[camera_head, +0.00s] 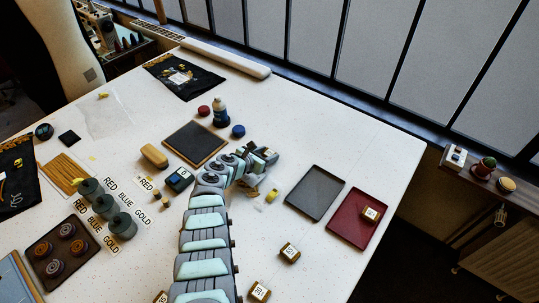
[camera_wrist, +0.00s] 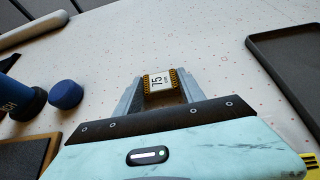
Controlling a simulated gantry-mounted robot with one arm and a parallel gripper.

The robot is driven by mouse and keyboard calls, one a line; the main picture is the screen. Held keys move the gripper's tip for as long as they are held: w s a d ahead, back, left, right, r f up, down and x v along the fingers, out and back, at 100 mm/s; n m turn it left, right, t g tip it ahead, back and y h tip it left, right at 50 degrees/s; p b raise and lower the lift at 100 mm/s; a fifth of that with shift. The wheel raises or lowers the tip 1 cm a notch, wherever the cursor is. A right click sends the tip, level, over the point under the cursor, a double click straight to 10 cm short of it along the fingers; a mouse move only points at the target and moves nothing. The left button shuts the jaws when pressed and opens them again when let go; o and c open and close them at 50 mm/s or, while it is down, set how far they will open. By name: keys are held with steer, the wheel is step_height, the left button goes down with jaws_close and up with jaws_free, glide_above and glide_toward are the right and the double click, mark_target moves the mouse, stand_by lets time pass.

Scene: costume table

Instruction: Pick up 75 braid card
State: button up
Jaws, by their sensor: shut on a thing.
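The 75 braid card (camera_wrist: 159,81) is a small block wound with gold-brown braid, with a white label reading 75. In the wrist view it sits between the two fingers of my gripper (camera_wrist: 158,90), which is shut on it. The label faces the camera. In the head view my gripper (camera_head: 266,155) is at the end of my arm, over the table right of the dark square board, and the card is hard to make out there. I cannot tell whether the card is clear of the table.
Similar braid cards lie at the front right (camera_head: 289,253) and nearer the front edge (camera_head: 259,291). Another sits in the red tray (camera_head: 345,224), beside a grey tray (camera_head: 315,192). A blue lid (camera_head: 238,131) and blue bottle (camera_head: 220,113) stand close behind my gripper.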

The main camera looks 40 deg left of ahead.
steer(key=shift+c, duration=1)
steer(key=shift+r, duration=0.1)
